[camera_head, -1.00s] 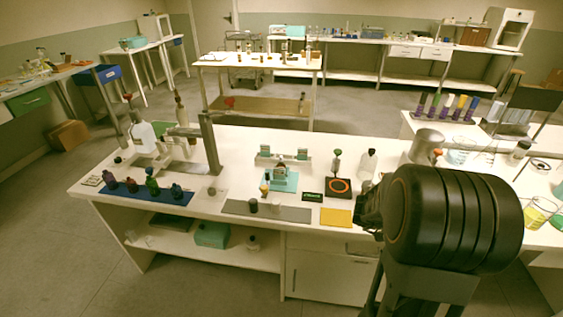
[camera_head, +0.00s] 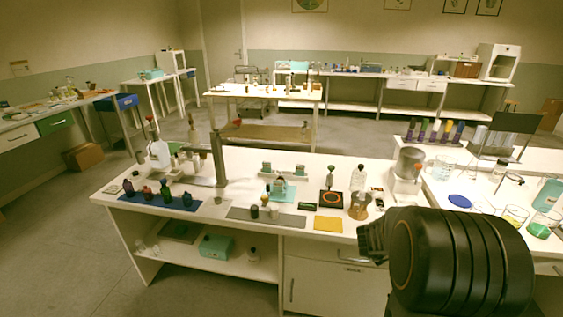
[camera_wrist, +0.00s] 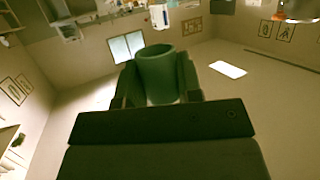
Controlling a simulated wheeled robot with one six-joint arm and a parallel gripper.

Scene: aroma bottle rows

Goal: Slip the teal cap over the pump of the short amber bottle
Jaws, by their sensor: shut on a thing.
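In the wrist view, my gripper (camera_wrist: 158,85) is shut on the teal cap (camera_wrist: 155,68), a dark green hollow cylinder with its open end toward the top of the picture. In the head view my gripper (camera_head: 370,242) is off the near right edge of the bench; the cap does not show there. A small amber bottle (camera_head: 265,198) with a dark top stands on the bench by the grey mat, well left of my gripper. It looks like the short amber bottle, but its pump is too small to make out.
A blue mat (camera_head: 150,202) bears several dark bottles. A black pad with an orange ring (camera_head: 331,199), a yellow mat (camera_head: 328,224) and a brownish vessel (camera_head: 358,206) lie between the amber bottle and my gripper. Glassware stands at right.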

